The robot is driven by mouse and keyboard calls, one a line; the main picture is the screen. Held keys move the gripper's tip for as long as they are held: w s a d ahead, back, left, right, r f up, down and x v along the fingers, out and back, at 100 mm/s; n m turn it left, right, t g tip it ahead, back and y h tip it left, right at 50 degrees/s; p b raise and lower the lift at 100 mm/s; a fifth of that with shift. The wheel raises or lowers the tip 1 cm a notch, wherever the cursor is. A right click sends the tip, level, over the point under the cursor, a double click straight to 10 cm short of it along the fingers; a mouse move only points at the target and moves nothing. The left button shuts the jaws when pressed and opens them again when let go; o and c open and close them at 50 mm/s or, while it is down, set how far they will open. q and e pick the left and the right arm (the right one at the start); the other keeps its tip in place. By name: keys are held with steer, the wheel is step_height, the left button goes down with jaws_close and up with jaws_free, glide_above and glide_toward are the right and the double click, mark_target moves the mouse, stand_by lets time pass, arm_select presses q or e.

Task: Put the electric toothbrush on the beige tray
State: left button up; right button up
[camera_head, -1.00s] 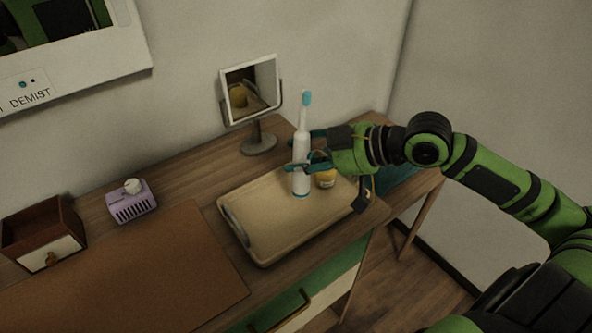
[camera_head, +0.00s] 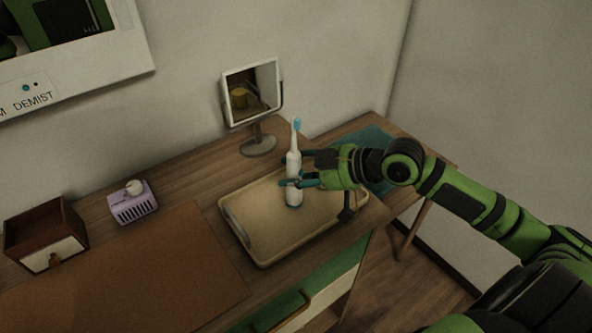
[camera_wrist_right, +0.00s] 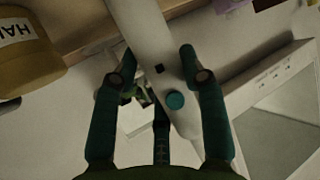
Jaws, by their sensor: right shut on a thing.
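The electric toothbrush (camera_head: 293,166) is white with a light blue head and stands upright in the head view, its lower end over the beige tray (camera_head: 258,215). I cannot tell whether its base touches the tray. My right gripper (camera_head: 290,172) comes in from the right and is shut on the toothbrush's body. In the right wrist view the white body (camera_wrist_right: 148,38) with its blue-green button lies between the fingers (camera_wrist_right: 158,65). My left gripper is not in view.
A yellow jar (camera_wrist_right: 28,55) is close beside my right gripper in the wrist view. A mirror (camera_head: 258,143) stands behind the tray. A teal cloth (camera_head: 352,143) lies behind my gripper. A lilac soap box (camera_head: 133,208) and a small drawer box (camera_head: 47,238) are at left.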

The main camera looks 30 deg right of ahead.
steer(key=o, duration=1.2)
steer(key=shift+f, duration=0.1)
steer(key=shift+o, duration=0.2)
steer(key=shift+r, duration=0.2)
steer(key=shift+s+d, duration=0.35)
steer(key=v, duration=1.1)
steer(key=shift+r, duration=0.25)
